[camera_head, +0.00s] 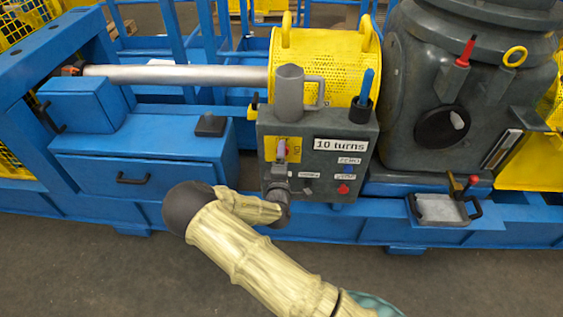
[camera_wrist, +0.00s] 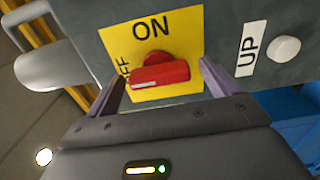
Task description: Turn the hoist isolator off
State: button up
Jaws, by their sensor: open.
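The hoist isolator is a red rotary handle (camera_wrist: 160,77) on a yellow plate (camera_wrist: 188,50) in the wrist view. ON is printed above the handle; the letters FF show at its left, with the rest of that word hidden. The handle lies roughly crosswise, with a white line on its left half pointing toward the FF side. My gripper (camera_wrist: 162,70) is open, with one finger on each side of the handle; contact cannot be told. In the head view the yellow plate (camera_head: 270,146) is on the grey control box (camera_head: 330,184), with my gripper in front of it.
A white button (camera_wrist: 285,49) beside an UP label (camera_wrist: 251,48) is right of the plate. A grey mug-shaped holder (camera_head: 288,95) and a black cup with a blue-handled tool (camera_head: 362,108) top the box. A grey tray (camera_head: 442,209) sits at right.

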jog(key=shift+s, duration=0.1)
jog(key=s, duration=1.7)
jog(key=shift+a, duration=0.3)
